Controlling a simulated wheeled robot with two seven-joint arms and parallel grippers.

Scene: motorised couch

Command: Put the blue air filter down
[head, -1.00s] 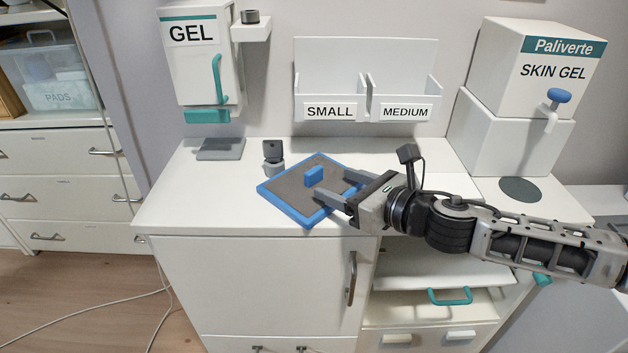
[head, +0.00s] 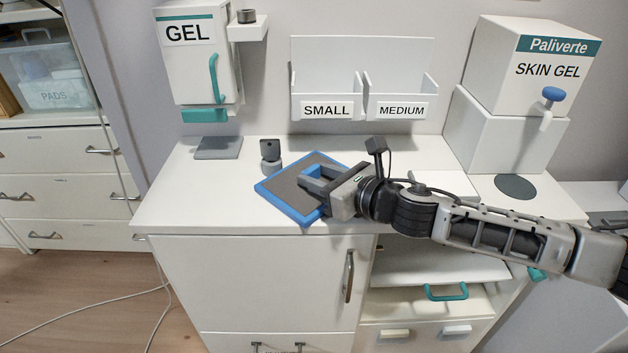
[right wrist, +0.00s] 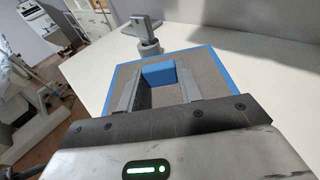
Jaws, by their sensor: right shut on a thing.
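The blue air filter (head: 284,188) is a flat grey panel with a blue rim and a blue grip block in its middle. It is over the white cabinet top, close to the front edge, and looks flat; I cannot tell whether it rests fully on the surface. My right gripper (head: 306,178) reaches over it from the right and is shut on its blue grip block. In the right wrist view the grip block (right wrist: 158,75) sits between the two fingers, with the filter's grey face (right wrist: 208,82) around it. My left gripper is not in view.
A small grey device (head: 270,156) stands just behind the filter, and a grey pad (head: 218,148) lies left of it. The GEL dispenser (head: 200,62) and the SMALL and MEDIUM holder (head: 362,80) are on the wall. A skin gel box (head: 530,70) stands right.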

